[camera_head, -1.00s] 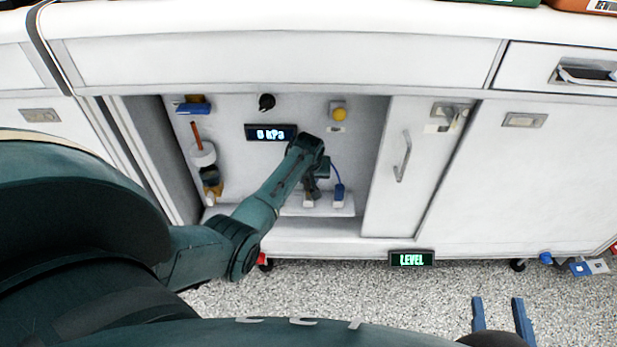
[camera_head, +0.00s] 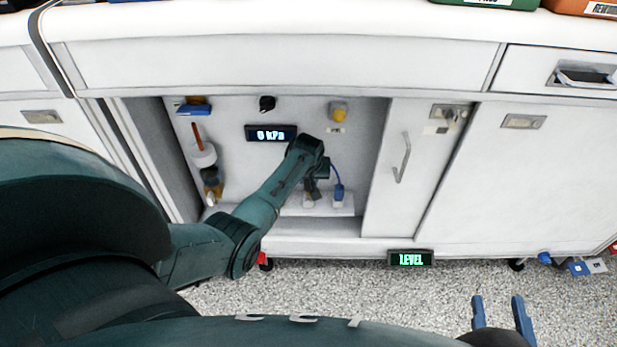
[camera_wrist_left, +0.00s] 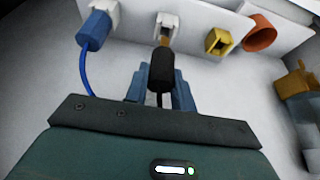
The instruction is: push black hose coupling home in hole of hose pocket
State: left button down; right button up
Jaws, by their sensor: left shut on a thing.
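In the left wrist view the black hose coupling (camera_wrist_left: 161,72) sits between the two blue fingers of my left gripper (camera_wrist_left: 161,88), which is shut on it. Its brass-coloured front end (camera_wrist_left: 164,38) points at the white hose pocket (camera_wrist_left: 167,21) and reaches its opening; how deep it sits I cannot tell. In the head view my left gripper (camera_head: 312,190) is low inside the open cabinet, just above the white pocket (camera_head: 308,203), and the arm partly hides the coupling. My right gripper (camera_head: 503,314) shows at the bottom right, its blue fingers apart and empty.
A blue coupling (camera_wrist_left: 94,31) with a blue hose sits in the pocket left of mine in the wrist view. A yellow socket (camera_wrist_left: 218,40) and an orange ring (camera_wrist_left: 260,33) are to the right. A display (camera_head: 271,133) reads in kPa.

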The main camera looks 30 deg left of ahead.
aim_at(309, 188)
pick_arm(q)
jog(key=shift+p, duration=0.3)
dwell(0.6)
jog(key=shift+f+b, duration=1.65)
jog(key=shift+f, duration=0.45)
jog(key=c, duration=1.1)
grip_release()
